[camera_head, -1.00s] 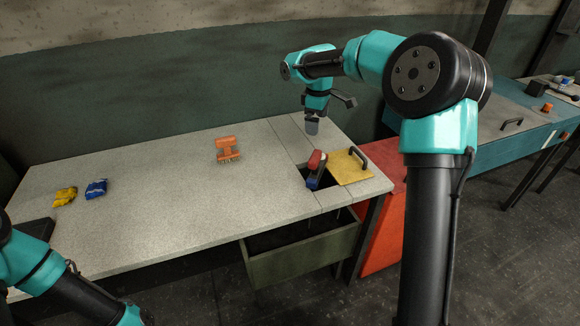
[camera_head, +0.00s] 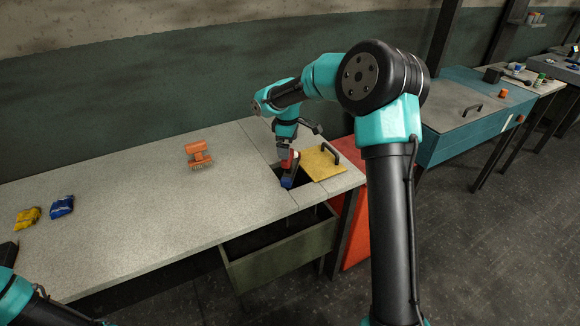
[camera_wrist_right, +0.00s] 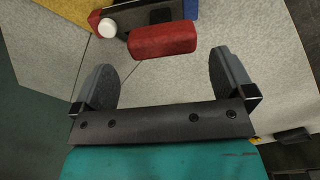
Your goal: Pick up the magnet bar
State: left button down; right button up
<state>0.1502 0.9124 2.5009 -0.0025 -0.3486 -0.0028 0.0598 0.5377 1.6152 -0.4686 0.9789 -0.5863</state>
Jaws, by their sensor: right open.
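The magnet bar, with a red end (camera_head: 291,157) and a blue end (camera_head: 287,183), leans tilted at the square opening near the right end of the workbench. In the right wrist view its red block (camera_wrist_right: 165,40) lies just ahead of the fingertips, with a dark body, white knob and blue part behind. My right gripper (camera_head: 285,150) is over the bar's red end. In the right wrist view this gripper (camera_wrist_right: 162,62) is open, with one finger on each side of the red block and nothing held. My left gripper is out of view.
A yellow lid (camera_head: 318,166) with a black handle lies beside the opening. An orange brush (camera_head: 199,155) and yellow and blue cloths (camera_head: 62,207) lie on the workbench (camera_head: 150,210). An olive bin (camera_head: 285,253) is below. The bench's middle is clear.

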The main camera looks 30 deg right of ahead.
jog(key=shift+f, duration=1.25)
jog(key=shift+f, duration=0.1)
jog(key=shift+d+f, duration=0.15)
jog(key=shift+f, duration=2.35)
jog(key=shift+c, duration=0.3)
jog(key=c, duration=1)
jog(key=shift+r, duration=0.1)
jog(key=shift+r, duration=1.65)
jog(key=s+a, duration=0.2)
jog(key=s, duration=0.2)
jog(key=s+a+r, duration=0.1)
jog(key=s+a, duration=0.2)
jog(key=s, duration=0.2)
jog(key=s+a, duration=0.3)
jog(key=s, duration=0.1)
jog(key=shift+s+a+r, duration=0.2)
jog(key=shift+s+r, duration=0.1)
jog(key=shift+s, duration=0.05)
